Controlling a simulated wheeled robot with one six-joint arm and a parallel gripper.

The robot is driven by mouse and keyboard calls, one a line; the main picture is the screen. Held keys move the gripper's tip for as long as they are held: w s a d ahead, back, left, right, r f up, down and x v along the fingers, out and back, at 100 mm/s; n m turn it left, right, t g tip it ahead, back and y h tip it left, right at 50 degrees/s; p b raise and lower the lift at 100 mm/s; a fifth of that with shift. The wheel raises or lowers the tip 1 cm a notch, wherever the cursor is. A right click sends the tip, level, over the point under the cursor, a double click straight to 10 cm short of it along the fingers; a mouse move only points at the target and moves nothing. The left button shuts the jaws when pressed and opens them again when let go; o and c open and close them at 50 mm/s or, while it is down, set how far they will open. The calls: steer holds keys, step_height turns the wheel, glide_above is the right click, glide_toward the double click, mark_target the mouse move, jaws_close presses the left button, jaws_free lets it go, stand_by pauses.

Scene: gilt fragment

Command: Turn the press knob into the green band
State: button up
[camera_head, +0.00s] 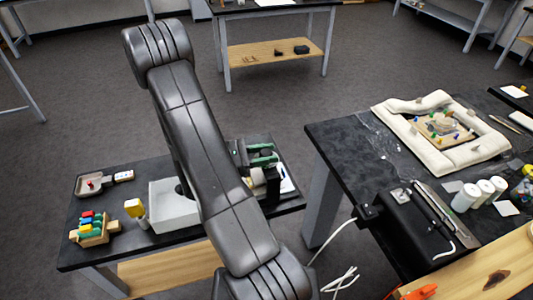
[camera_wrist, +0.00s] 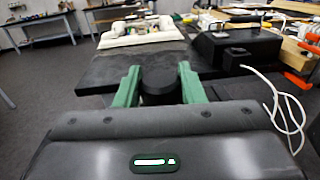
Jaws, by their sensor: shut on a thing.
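My gripper (camera_wrist: 159,75) shows in the wrist view with its two green fingers on either side of a dark round knob (camera_wrist: 160,87). The fingers are shut on it, though the exact contact is hard to make out against the dark background. In the head view my gripper (camera_head: 262,159) is at the right end of the small black table, partly hidden by my arm. A black upright part, which looks like the press (camera_head: 272,186), stands just below it. No green band or pointer mark on the press can be made out in either view.
The small black table (camera_head: 100,243) also holds a grey bin (camera_head: 172,222), a yellow-topped item (camera_head: 134,207) and a rack of coloured pieces (camera_head: 92,229). A larger black bench (camera_head: 340,140) stands close on the right, bearing a black box (camera_head: 411,226) and a cream padded frame (camera_head: 470,153).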

steer(key=shift+m+g+b, duration=0.3)
steer(key=shift+m+g, duration=1.3)
steer(key=shift+g, duration=0.9)
steer(key=o, duration=1)
steer(key=a+b, duration=0.1)
steer(key=a, duration=0.3)
steer(key=a+b, duration=0.1)
steer(key=a, duration=0.4)
steer(key=a+b, duration=0.1)
steer(key=a, duration=0.3)
steer(key=shift+w+a, duration=0.4)
